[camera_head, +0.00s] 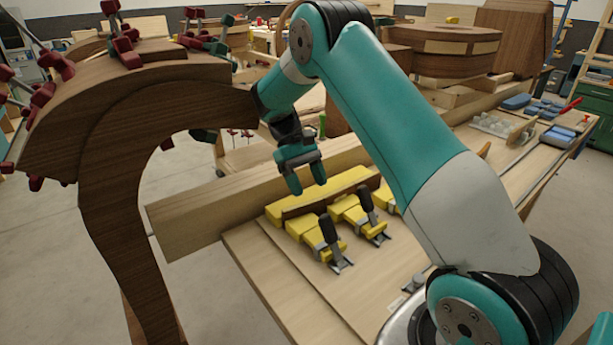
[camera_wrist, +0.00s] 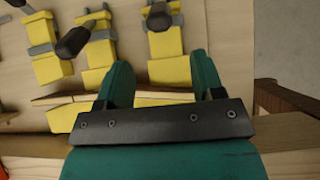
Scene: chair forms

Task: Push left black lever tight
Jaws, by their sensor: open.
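The left black lever (camera_head: 328,230) stands upright on a yellow clamp (camera_head: 303,229) at the left end of the row on the bench. In the wrist view, which looks turned around, this lever appears to be the one at the top middle (camera_wrist: 158,18). A second black lever (camera_head: 366,200) stands on the clamp to its right; it also shows in the wrist view (camera_wrist: 72,42). My gripper (camera_head: 308,187) is open and empty, pointing down above the yellow bar behind the clamps. It is apart from both levers. Its two fingers (camera_wrist: 162,78) show spread in the wrist view.
A long wooden beam (camera_head: 195,215) runs behind the yellow bar (camera_head: 345,184). A large curved wooden form (camera_head: 115,180) with red clamps rises at left. The bench front (camera_head: 290,290) is clear. More wooden forms (camera_head: 440,45) stand behind my arm.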

